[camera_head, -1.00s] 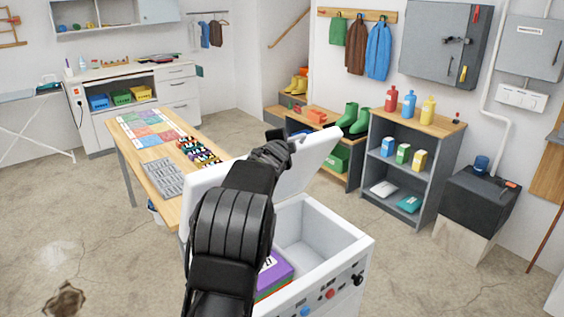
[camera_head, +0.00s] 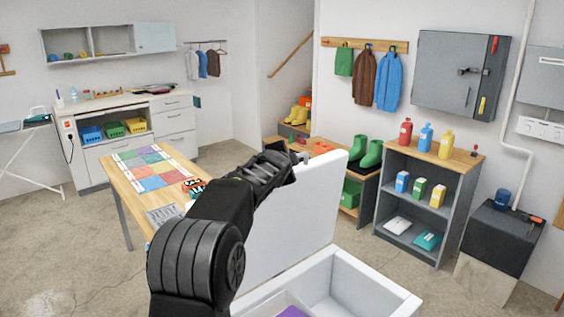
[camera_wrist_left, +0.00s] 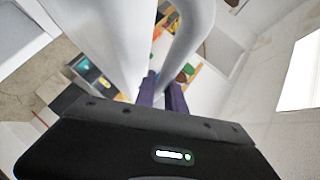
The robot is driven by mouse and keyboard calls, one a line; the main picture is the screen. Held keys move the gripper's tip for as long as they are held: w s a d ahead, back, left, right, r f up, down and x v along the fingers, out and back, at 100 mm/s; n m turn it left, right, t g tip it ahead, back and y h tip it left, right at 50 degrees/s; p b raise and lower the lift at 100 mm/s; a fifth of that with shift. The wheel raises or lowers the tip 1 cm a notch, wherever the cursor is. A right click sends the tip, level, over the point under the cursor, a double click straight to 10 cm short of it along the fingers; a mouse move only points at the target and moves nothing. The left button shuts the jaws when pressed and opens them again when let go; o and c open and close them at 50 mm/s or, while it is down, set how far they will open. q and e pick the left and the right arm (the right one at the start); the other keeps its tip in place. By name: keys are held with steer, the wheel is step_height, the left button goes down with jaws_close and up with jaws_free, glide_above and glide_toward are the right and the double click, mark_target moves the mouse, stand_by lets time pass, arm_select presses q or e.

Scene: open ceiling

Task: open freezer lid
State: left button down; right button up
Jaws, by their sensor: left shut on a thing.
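The white freezer (camera_head: 385,272) stands at the bottom of the head view with its inside exposed. Its white lid (camera_head: 305,215) stands steeply raised, close to upright, behind the opening. My left arm reaches up in front of the lid, with its wrist end at the lid's upper left edge. In the left wrist view, the purple fingers of my left gripper (camera_wrist_left: 163,92) are shut on the lid, whose white surfaces (camera_wrist_left: 105,40) fill the upper middle. The exact grip point is partly hidden. A purple item (camera_head: 292,313) shows inside the freezer. My right gripper is out of sight.
A wooden table (camera_head: 125,190) with a coloured sheet stands to the left. A grey shelf (camera_head: 380,205) with bottles and a dark box (camera_head: 497,235) on a block stand along the right wall. Bare floor lies between freezer and shelf.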

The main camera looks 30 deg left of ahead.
arm_select(q)
steer(key=shift+a+r, duration=0.2)
steer(key=shift+a, duration=0.05)
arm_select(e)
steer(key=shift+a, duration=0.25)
arm_select(q)
steer(key=shift+r, duration=0.1)
steer(key=c, duration=1.8)
jaws_free()
steer(key=shift+a, duration=0.1)
steer(key=shift+o, duration=1.3)
steer(key=shift+w+a+f, duration=0.15)
steer(key=shift+a+f, duration=0.05)
steer(key=shift+o, duration=0.7)
steer(key=shift+d+f, duration=0.1)
steer(key=shift+d, duration=0.05)
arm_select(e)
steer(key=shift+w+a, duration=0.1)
arm_select(q)
steer(key=shift+d+f, duration=0.1)
steer(key=shift+f, duration=0.05)
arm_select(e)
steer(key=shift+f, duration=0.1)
